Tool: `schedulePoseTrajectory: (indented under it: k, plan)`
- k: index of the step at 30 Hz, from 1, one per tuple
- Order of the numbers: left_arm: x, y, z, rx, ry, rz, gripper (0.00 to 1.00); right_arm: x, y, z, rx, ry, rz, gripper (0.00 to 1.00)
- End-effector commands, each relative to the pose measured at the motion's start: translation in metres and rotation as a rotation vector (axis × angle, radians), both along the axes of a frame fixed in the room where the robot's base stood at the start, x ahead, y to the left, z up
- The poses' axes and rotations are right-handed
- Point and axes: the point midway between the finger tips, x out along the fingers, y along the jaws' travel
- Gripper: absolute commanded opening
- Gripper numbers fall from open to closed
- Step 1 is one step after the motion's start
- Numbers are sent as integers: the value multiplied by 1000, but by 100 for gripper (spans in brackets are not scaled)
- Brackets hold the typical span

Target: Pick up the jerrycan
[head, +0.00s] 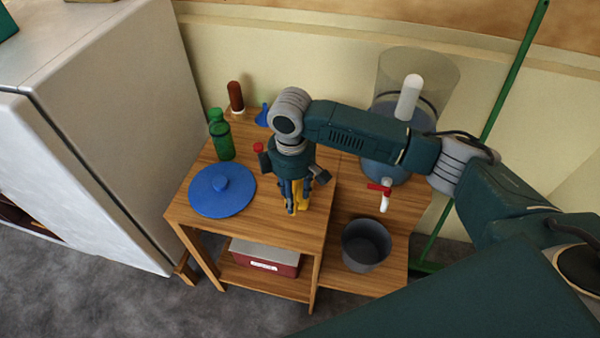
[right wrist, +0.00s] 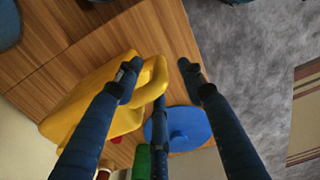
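The yellow jerrycan (head: 301,193) stands on the wooden table, mostly hidden behind my right gripper in the head view. In the right wrist view, its yellow body (right wrist: 80,105) is at the left and its handle (right wrist: 151,82) reaches between my fingers. My right gripper (head: 291,211) points down at the jerrycan. A gap shows between the handle and the right-hand fingers. My left gripper is not in view.
A blue round lid (head: 222,190) lies left of the gripper, with a green bottle (head: 221,135) and a brown bottle (head: 236,97) behind it. A dark bucket (head: 366,245) and a large clear container (head: 420,72) are to the right. A white cabinet (head: 120,120) stands left.

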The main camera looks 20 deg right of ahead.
Motion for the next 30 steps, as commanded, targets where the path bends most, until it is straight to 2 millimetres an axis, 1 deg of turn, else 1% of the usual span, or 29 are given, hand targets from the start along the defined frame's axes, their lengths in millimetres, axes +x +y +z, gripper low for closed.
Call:
schedulePoseTrajectory:
  k: [5,9,12,15,20,21,23,24,27,30]
  plan:
    - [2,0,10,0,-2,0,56,1,3,-15,-2,3,0,40]
    - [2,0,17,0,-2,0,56,3,5,-38,-2,4,0,40]
    - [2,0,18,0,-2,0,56,3,5,-49,0,1,0,40]
    - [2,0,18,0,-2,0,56,3,5,-54,-1,0,0,40]
    - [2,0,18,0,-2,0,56,3,5,-54,-1,-1,1,40]
    - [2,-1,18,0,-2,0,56,3,5,-54,-1,-1,1,38]
    - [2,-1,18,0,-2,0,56,3,5,-54,-1,-1,1,26]
    - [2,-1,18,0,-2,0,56,4,5,-54,-1,-1,1,18]
    - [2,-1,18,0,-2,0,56,4,5,-54,-1,-1,1,0]
    - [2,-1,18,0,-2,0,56,4,5,-54,-1,-2,1,0]
